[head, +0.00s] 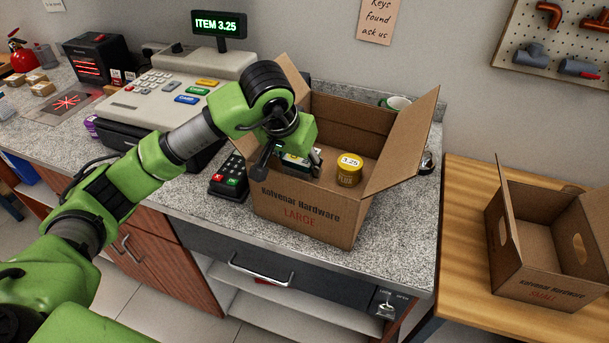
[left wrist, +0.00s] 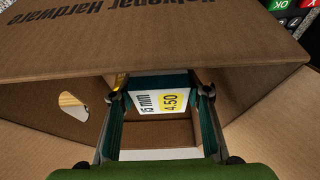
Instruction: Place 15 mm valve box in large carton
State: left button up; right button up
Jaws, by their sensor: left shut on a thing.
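The large carton (head: 308,217), marked "Kolvenar Hardware LARGE", stands open on the counter. My left gripper (head: 292,165) reaches down into its left part from above. In the left wrist view the left gripper (left wrist: 162,110) is shut on the 15 mm valve box (left wrist: 160,103), a teal box with a white label reading "15 mm" and a yellow 4.50 tag. In the head view the gripper mostly hides the valve box (head: 300,157). The box is within the carton's opening; whether it touches the bottom I cannot tell. My right gripper is not in view.
A yellow tub (head: 349,169) tagged 3.25 is in the carton, right of my gripper. The carton's right flap (head: 403,140) stands up. A card terminal (head: 230,178) and cash register (head: 165,98) are to the left. A small carton (head: 545,262) stands on the wooden table at right.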

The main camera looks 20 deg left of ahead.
aim_at(301, 177)
pick_arm(q)
notch_tip(301, 177, down, 4)
jog(key=shift+f+p, duration=0.25)
jog(key=shift+p, duration=0.3)
jog(key=o, duration=1)
jog(key=shift+f, duration=0.15)
jog(key=o, duration=0.4)
jog(key=shift+r, duration=0.3)
jog(key=b+v, duration=0.2)
jog(key=v, duration=0.9)
jog(key=shift+s+r, duration=0.2)
jog(key=shift+r, duration=0.15)
